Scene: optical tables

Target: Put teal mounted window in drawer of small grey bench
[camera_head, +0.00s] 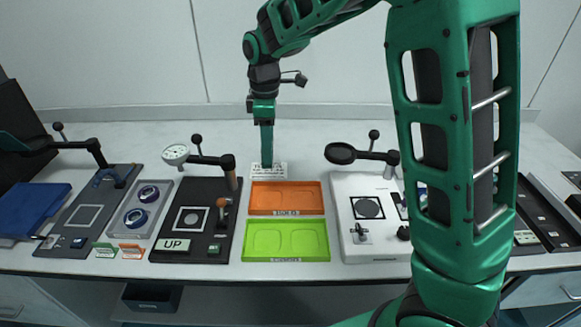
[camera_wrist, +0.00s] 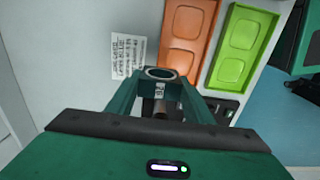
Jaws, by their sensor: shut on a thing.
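My gripper (camera_head: 267,160) points down above the back of the bench, just behind the orange tray. In the wrist view my gripper (camera_wrist: 160,85) is shut on a small ring-shaped mount (camera_wrist: 160,73) with a pale centre and a small label on its near side. It looks like the teal mounted window, though its colour is hard to tell there. In the head view my gripper's fingers hide it. A grey drawer front (camera_head: 20,308) shows under the bench at the lower left. I cannot tell whether it belongs to the small grey bench.
An orange tray (camera_head: 286,198) and a green tray (camera_head: 286,240) lie empty at the middle. A dark plate (camera_head: 180,225) with a dial gauge stands left, a white plate (camera_head: 350,190) with a magnifier right. A printed sheet (camera_wrist: 122,58) lies beside the held mount. A dark open box (camera_head: 150,300) is below the bench.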

